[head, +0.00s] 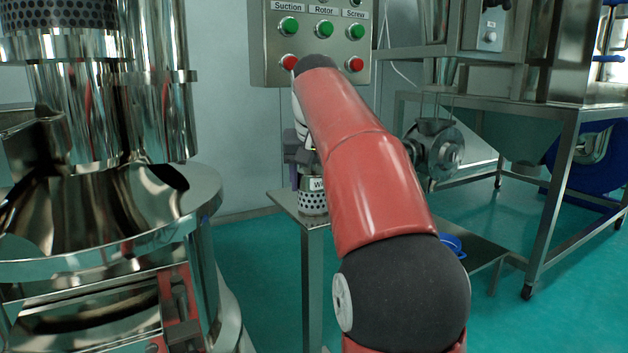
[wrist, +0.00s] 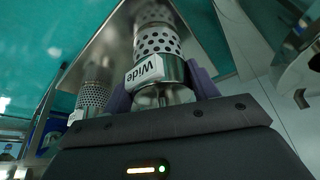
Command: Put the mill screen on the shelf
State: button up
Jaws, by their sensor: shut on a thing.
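A mill screen (head: 313,201), a short perforated metal cylinder with a white label, stands upright at the shelf's left end in the head view. In the wrist view the label on this screen (wrist: 157,45) reads "Wide". My gripper (wrist: 163,88) is shut on it, with purple fingers on both sides of its solid metal end. In the head view my gripper (head: 303,158) is above the screen, partly hidden by my red arm. The shelf (head: 283,198) is a shiny metal top; it also shows in the wrist view (wrist: 108,50). The screen's base is at the shelf surface; I cannot tell whether it touches.
A second, finer perforated cylinder (wrist: 94,97) stands beside the held screen in the wrist view. A control panel (head: 322,45) with green and red buttons is behind my arm. A large polished mill (head: 110,200) fills the left. A blue object (head: 452,243) lies right of my arm.

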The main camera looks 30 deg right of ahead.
jog(key=o, duration=1.2)
jog(key=p+v, duration=0.5)
jog(key=v, duration=0.7)
jog(key=shift+r, duration=0.2)
jog(key=s+a+f+n, duration=0.1)
jog(key=s+a+f, duration=0.3)
jog(key=s+f, duration=0.3)
jog(key=s+a+f+n+t+y, duration=0.1)
jog(key=s+a+f+n, duration=0.1)
jog(key=s+a+f, duration=0.2)
jog(key=s+a+f+n+y, duration=0.1)
jog(key=s+a+f, duration=0.3)
jog(key=s+f, duration=0.7)
jog(key=shift+a+f+n, duration=0.2)
jog(key=shift+f+n, duration=0.05)
jog(key=shift+f, duration=1.6)
jog(key=shift+a+f+n, duration=0.2)
jog(key=shift+f+n, duration=0.05)
jog(key=shift+f, duration=1.55)
